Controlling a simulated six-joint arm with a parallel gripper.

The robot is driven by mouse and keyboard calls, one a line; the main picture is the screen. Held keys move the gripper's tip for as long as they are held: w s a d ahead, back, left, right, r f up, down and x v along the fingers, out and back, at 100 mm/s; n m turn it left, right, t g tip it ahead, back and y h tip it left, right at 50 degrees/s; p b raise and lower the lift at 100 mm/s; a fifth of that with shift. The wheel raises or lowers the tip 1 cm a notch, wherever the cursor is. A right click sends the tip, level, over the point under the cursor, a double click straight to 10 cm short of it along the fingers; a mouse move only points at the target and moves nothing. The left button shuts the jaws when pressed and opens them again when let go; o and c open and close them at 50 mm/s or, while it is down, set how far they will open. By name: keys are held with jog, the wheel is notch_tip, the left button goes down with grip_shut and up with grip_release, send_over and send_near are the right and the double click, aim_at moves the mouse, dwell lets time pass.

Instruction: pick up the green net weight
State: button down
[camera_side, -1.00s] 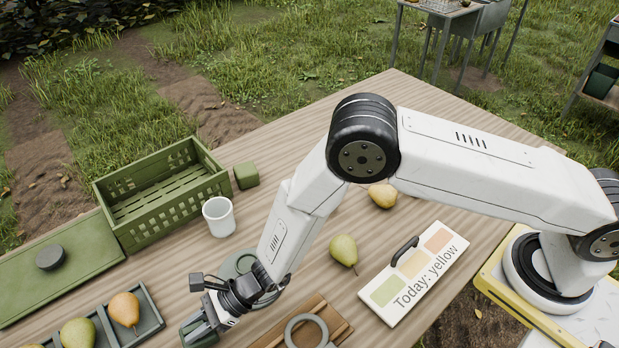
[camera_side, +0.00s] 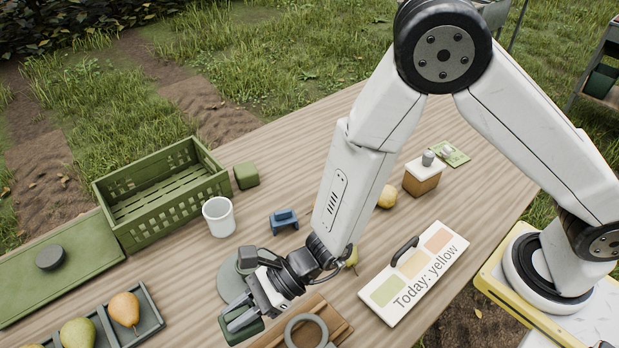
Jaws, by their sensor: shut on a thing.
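My gripper (camera_side: 240,316) is low at the bottom centre-left of the side view. It is shut on a dark green block, which I take for the green net weight (camera_side: 244,334). The fingers cover part of the weight, and I cannot tell whether it touches the table. A second, olive green block (camera_side: 246,176) stands beside the right end of the green crate, well away from my gripper.
The green crate (camera_side: 165,205) and white cup (camera_side: 219,217) stand behind. A grey-green disc (camera_side: 229,285) lies under my wrist. A wooden board with a ring (camera_side: 306,332) is close right. A pear tray (camera_side: 150,318) is left; the sign (camera_side: 414,273) is right.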

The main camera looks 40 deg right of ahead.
jog(key=shift+s+d+r, duration=0.45)
jog(key=shift+s+d, duration=0.25)
jog(key=shift+s, duration=0.05)
jog(key=shift+s+d+r, duration=0.45)
jog(key=shift+s+d, duration=0.2)
jog(key=shift+s, duration=0.05)
